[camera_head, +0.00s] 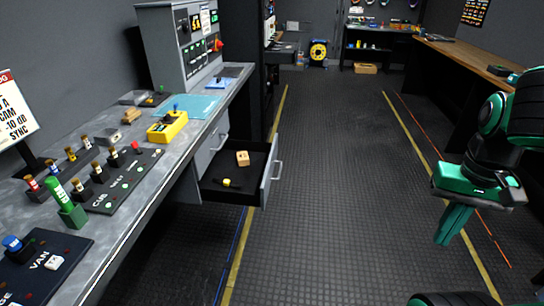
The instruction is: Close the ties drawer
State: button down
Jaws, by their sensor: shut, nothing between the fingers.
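A drawer (265,178) under the grey workbench on the left stands pulled out over the floor. Its front is grey with a light bar handle (277,176), and its inside is dark. A tan block (242,158) and a small yellow item (228,183) lie in it. I cannot read a label on the drawer. My gripper (447,240) is green and points down at the right of the picture. It is shut and empty, well apart from the drawer, with open floor between them.
The workbench (110,235) carries control panels, a yellow box (167,127), a teal mat (193,106) and a grey equipment rack (178,48). A wooden-topped bench (462,58) runs along the right wall. The dark floor (330,190) between is clear.

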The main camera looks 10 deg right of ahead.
aim_at(256, 178)
jog(key=u, duration=0.05)
jog(key=i, duration=1)
jog(key=z, duration=0.05)
